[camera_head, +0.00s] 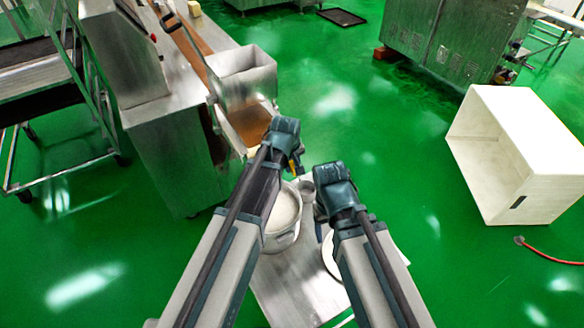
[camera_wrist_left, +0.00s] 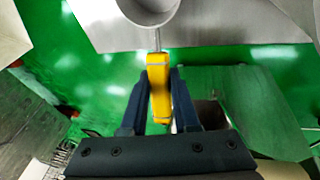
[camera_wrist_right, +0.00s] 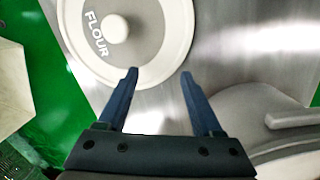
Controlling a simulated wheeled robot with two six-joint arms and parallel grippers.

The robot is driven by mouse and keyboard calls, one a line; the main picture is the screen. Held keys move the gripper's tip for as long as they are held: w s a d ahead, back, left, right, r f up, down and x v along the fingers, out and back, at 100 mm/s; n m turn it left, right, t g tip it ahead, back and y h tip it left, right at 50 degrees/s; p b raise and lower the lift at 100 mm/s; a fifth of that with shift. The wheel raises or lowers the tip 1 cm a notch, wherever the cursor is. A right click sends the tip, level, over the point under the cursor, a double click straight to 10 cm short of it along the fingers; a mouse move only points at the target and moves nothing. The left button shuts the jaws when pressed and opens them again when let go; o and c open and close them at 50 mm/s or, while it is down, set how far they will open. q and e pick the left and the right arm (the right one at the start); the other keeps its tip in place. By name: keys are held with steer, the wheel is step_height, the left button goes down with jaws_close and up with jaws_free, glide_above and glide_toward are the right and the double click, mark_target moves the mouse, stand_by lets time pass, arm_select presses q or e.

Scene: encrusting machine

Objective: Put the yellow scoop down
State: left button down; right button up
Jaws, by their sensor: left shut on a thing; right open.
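My left gripper (camera_wrist_left: 158,100) is shut on the yellow handle of the scoop (camera_wrist_left: 158,88). The scoop's round metal cup is at the top edge of the left wrist view, partly cut off. In the head view a little of the yellow handle (camera_head: 293,164) shows beside my left gripper (camera_head: 297,170), near the table's far end. My right gripper (camera_wrist_right: 157,88) is open and empty, close to a round white lid (camera_wrist_right: 150,50) marked FLOUR. In the head view my right gripper (camera_head: 320,222) is mostly hidden by its wrist.
A pot of white flour (camera_head: 284,212) stands on the metal table (camera_head: 295,285) between my arms. The lid (camera_head: 329,257) lies right of it, partly behind my right arm. A metal machine with a hopper (camera_head: 245,75) stands at the left, and a white open box (camera_head: 525,150) at the right.

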steer(key=shift+r, duration=0.1)
arm_select(q)
steer(key=c, duration=0.7)
jaws_free()
steer(key=shift+o, duration=0.2)
steer(key=p+v, duration=1.2)
steer(key=s+m+g+y, duration=0.1)
steer(key=s+m+g, duration=0.3)
steer(key=s+m, duration=0.6)
steer(key=s+d+f, duration=0.1)
steer(key=s, duration=0.7)
steer(key=shift+y+b, duration=0.3)
steer(key=shift+y, duration=0.1)
arm_select(e)
step_height(320, 180, up, 11)
arm_select(q)
steer(key=shift+s, duration=0.1)
arm_select(e)
steer(key=shift+r, duration=0.15)
